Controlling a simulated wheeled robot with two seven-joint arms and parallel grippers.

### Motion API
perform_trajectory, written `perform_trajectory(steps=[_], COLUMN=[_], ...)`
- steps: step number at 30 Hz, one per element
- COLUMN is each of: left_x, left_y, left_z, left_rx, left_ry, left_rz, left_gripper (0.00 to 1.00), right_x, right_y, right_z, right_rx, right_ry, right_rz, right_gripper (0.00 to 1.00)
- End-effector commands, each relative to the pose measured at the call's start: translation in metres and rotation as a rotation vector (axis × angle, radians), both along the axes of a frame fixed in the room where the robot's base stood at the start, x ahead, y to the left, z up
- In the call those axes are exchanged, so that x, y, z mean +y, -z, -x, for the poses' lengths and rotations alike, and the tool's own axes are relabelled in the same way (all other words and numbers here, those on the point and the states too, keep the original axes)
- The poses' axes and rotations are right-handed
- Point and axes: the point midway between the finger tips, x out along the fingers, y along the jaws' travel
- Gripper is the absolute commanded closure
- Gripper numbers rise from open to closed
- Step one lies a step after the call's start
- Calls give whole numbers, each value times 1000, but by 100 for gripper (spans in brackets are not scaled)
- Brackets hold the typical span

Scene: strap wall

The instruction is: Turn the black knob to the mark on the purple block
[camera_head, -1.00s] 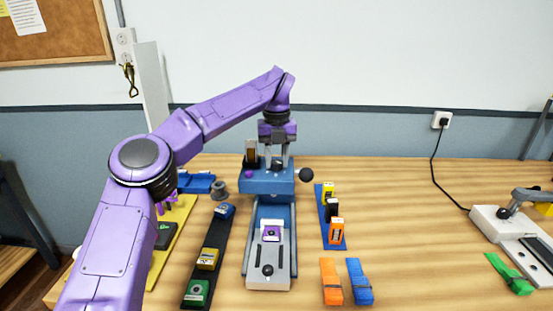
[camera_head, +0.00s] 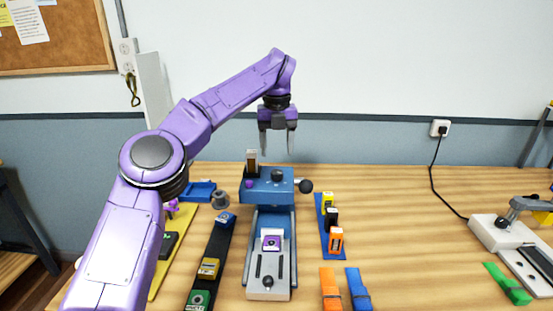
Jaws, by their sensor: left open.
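My left gripper (camera_head: 277,150) is open and empty, pointing down above the blue press-like machine (camera_head: 262,193). A dark round knob (camera_head: 278,174) sits on top of the machine, below the gripper's fingers and apart from them. A black ball (camera_head: 306,186) sticks out at the machine's right side. A small black knob (camera_head: 267,282) is at the front of the machine's grey bed (camera_head: 255,291). The purple block (camera_head: 272,240), with a pale face and a dark spot, sits on that bed. I cannot make out a pointer on the knobs. My right gripper is not in view.
A dark strip (camera_head: 218,250) with several coloured blocks lies left of the machine. A blue strip (camera_head: 323,222) with small blocks and orange (camera_head: 330,289) and blue (camera_head: 357,290) straps lie right. A grey device (camera_head: 497,228) stands far right. The table between is clear.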

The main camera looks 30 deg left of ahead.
Motion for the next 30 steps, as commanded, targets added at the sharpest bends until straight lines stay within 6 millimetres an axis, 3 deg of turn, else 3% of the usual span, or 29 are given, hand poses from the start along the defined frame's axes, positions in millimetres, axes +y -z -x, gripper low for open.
perform_trajectory(steps=[1, 6, 24, 26, 29, 30], left_x=[0, 0, -3, -17, -75, -108], left_y=[-16, -37, -40, -42, -44, -43], left_z=[0, 0, 0, -3, -7, -6], left_rx=[-2, 0, 3, 14, 56, 79], left_ry=[-3, -1, 9, 49, 209, 301], left_rz=[-1, -1, -2, -13, -54, -74], left_gripper=[39, 39, 39, 39, 39, 39], right_x=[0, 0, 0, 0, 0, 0], right_y=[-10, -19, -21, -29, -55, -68], right_z=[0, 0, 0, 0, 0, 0], right_rx=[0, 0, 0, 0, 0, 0], right_ry=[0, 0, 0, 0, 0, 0], right_rz=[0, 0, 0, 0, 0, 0], right_gripper=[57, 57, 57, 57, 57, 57])
